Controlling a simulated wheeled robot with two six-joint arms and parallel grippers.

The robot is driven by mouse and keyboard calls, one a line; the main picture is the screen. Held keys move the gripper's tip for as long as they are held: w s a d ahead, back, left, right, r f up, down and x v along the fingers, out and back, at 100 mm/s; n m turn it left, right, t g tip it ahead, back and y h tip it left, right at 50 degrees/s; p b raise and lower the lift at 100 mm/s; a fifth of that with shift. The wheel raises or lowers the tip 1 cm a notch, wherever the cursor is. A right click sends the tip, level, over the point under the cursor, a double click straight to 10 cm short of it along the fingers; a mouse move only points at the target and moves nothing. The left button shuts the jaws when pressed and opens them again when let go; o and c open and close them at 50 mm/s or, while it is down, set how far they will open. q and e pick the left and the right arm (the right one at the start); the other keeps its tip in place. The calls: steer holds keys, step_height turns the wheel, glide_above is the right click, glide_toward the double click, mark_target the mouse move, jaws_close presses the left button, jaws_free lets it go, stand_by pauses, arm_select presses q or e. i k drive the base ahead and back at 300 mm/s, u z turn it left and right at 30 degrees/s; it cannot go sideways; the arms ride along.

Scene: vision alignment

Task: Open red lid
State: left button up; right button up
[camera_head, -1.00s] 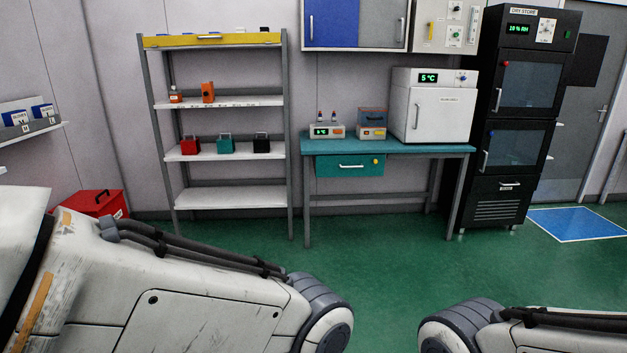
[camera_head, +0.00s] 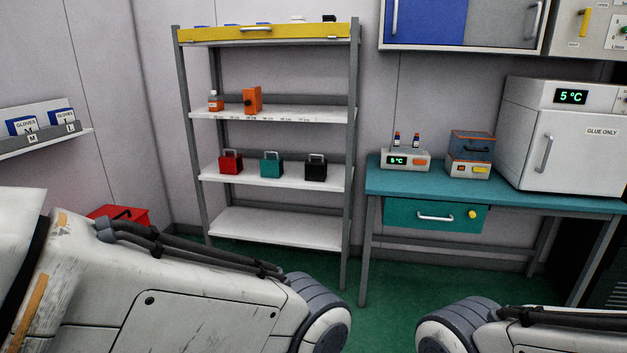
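A red bin (camera_head: 132,217) with a red lid and a dark handle stands on the floor at the left, by the wall corner. Its lid looks shut, and my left arm hides its lower part. A small red box (camera_head: 231,165) with a handle stands on a middle shelf of the rack, beside a teal box (camera_head: 271,165) and a black box (camera_head: 316,168). My two arms show along the lower edge, but both grippers are outside the view.
A grey shelf rack (camera_head: 280,223) with a yellow top drawer stands behind. A teal bench (camera_head: 400,183) to its right carries small devices and a white 5 °C cabinet (camera_head: 562,140). A glove shelf (camera_head: 45,142) juts from the left wall. Green floor (camera_head: 390,290) is clear before the bench.

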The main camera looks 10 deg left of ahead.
mark_target(114, 212)
steer(key=u, duration=0.4)
steer(key=i, duration=2)
steer(key=u, duration=1.15)
steer(key=i, duration=1.95)
steer(key=u, duration=0.7)
steer(key=i, duration=0.4)
steer(key=u, duration=0.2)
